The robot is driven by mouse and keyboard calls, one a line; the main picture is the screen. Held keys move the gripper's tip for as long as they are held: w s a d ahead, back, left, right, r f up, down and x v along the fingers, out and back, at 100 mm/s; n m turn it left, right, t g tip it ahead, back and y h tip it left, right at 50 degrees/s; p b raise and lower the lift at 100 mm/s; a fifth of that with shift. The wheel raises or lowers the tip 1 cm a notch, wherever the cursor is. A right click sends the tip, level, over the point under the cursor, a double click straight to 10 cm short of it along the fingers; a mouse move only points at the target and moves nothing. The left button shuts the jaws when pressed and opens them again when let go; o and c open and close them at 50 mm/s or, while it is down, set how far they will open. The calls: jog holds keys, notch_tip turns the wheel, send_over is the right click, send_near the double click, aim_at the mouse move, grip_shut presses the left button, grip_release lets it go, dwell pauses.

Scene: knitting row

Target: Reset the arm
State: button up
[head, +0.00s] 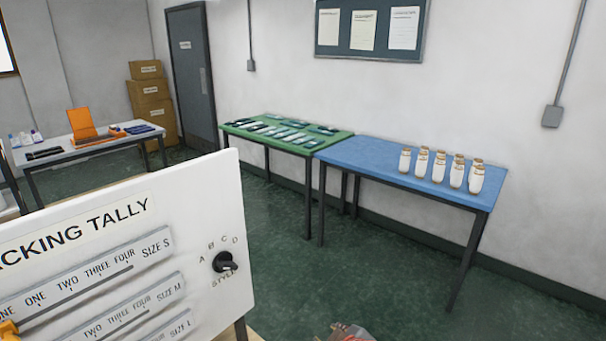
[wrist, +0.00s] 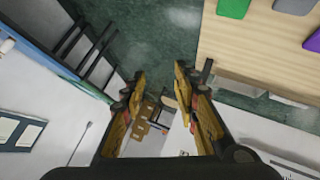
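My gripper (wrist: 157,72) shows in the wrist view with its two yellow-brown fingers spread apart. It is open, and the gap between the fingers is empty. Through the gap I see the floor and, farther off, brown boxes (wrist: 142,128). No finger touches anything. My gripper cannot be made out clearly in the head view.
A white tally board (head: 200,190) with sliders and a black dial (head: 225,262) stands close at left. A blue table (head: 370,155) holds several white jars (head: 438,167). A green table (head: 300,146) adjoins it. A wooden tabletop (wrist: 255,50) is at right in the wrist view.

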jog(key=s+d+r+m+g+h, duration=0.4)
jog(key=s+d+m, duration=0.5)
jog(key=s, duration=0.6)
jog(key=s+d+r, duration=0.1)
jog(key=s+r, duration=0.1)
jog(key=r, duration=0.3)
jog(key=s+d+r+m+y+p, duration=0.1)
jog(key=s+d+r, duration=0.1)
jog(key=r, duration=0.3)
jog(key=shift+s+d+t, duration=0.2)
jog(key=shift+s+t, duration=0.1)
jog(key=shift+s, duration=0.55)
jog(key=shift+r, duration=0.1)
